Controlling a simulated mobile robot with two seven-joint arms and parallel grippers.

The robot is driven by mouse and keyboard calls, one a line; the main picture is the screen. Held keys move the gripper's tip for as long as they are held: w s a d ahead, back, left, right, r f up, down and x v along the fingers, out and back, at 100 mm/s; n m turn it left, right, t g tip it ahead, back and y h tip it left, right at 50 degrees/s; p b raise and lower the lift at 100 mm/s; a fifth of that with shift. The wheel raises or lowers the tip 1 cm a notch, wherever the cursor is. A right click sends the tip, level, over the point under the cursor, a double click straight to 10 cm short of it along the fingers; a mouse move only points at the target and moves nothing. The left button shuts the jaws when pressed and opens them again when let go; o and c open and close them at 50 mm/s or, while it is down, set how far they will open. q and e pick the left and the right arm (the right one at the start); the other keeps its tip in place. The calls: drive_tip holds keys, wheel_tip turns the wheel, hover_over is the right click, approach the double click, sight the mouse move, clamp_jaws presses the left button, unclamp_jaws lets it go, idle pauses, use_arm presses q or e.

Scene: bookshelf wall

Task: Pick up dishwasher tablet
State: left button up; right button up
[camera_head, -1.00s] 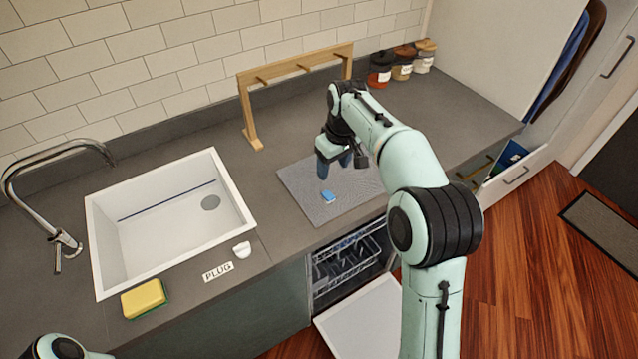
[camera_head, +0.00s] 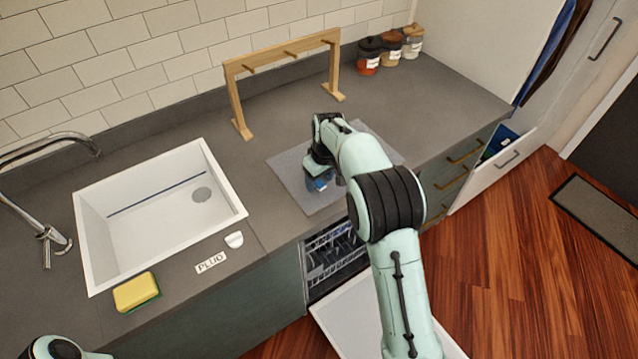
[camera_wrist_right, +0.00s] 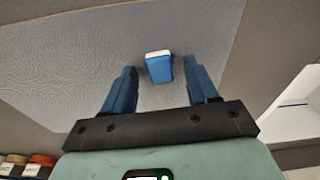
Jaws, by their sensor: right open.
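The dishwasher tablet is a small blue block with a white layer; in the right wrist view the tablet (camera_wrist_right: 159,67) lies on the grey mat (camera_wrist_right: 60,60), ahead of the fingertips and roughly between their lines. In the head view the mat (camera_head: 295,185) lies on the counter, and the tablet is hard to tell from the blue fingers there. My left gripper is not in view; only part of the left arm shows at bottom left.
A wooden rack (camera_head: 236,100) stands behind the mat, with several jars (camera_head: 390,50) at the back right. A white sink (camera_head: 110,245), a yellow sponge (camera_head: 136,292) and a PLUG label (camera_head: 211,262) are to the left. The dishwasher (camera_head: 335,262) is open below the counter.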

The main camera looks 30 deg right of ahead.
drive_tip(key=shift+f, duration=0.1)
drive_tip(key=shift+c, duration=0.3)
clamp_jaws()
